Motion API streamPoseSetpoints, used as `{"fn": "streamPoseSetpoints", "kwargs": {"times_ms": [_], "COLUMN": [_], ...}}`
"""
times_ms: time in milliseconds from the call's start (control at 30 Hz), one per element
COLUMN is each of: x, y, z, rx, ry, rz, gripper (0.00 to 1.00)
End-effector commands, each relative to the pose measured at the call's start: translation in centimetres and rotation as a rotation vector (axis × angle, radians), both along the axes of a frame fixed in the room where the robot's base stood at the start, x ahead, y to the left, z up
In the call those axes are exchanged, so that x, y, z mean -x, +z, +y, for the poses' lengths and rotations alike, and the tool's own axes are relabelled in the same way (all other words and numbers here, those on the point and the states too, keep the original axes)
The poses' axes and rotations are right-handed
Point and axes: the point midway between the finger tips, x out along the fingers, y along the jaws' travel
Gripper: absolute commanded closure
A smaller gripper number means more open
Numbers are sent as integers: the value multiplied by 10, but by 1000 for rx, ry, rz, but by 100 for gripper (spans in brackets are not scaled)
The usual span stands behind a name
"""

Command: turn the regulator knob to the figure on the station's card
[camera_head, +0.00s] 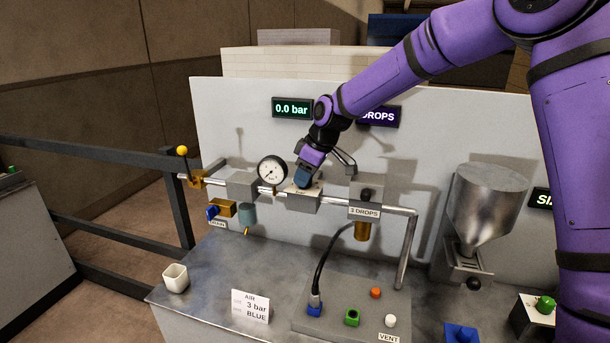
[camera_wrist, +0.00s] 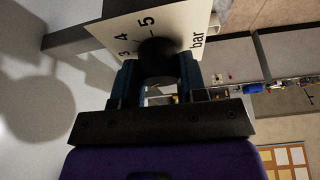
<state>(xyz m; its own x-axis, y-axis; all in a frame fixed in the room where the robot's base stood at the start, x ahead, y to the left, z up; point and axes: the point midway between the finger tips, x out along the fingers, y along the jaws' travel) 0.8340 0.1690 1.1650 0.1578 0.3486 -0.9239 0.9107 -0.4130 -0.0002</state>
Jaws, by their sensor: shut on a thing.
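My gripper (camera_head: 304,174) is at the regulator block (camera_head: 303,202) on the pipe, just right of the round gauge (camera_head: 271,172). In the wrist view my gripper (camera_wrist: 157,72) has its two blue fingers on either side of the dark round knob (camera_wrist: 157,56), shut on it. The white scale plate (camera_wrist: 125,22) behind the knob shows 3, 4, 5 and "bar". The knob's pointer mark cannot be made out. The station's card (camera_head: 250,306) reads AIR, 3 bar, BLUE. The green display (camera_head: 292,108) reads 0.0 bar.
A yellow-knobbed lever (camera_head: 182,151) and a blue-handled brass valve (camera_head: 222,209) are at the pipe's left. A block labelled "3 DROPS" (camera_head: 365,212) is close on the right. A metal hopper (camera_head: 490,205) is farther right. A small white cup (camera_head: 175,278) stands on the bench.

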Motion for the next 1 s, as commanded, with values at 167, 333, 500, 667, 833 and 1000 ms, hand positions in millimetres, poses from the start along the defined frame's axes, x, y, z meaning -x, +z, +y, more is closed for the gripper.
{"fn": "streamPoseSetpoints", "kwargs": {"times_ms": [167,333,500,667,833,1000], "x": [0,1,1,1,1,0], "y": [1,1,1,1,1,1], "z": [1,1,2,1,2,1], "rx": [1,1,1,1,0,0], "ry": [-87,-219,-366,-494,-607,-686], "rz": [-3,-2,-2,-3,-1,-2], "gripper": [85,85,85,85,85,85]}}
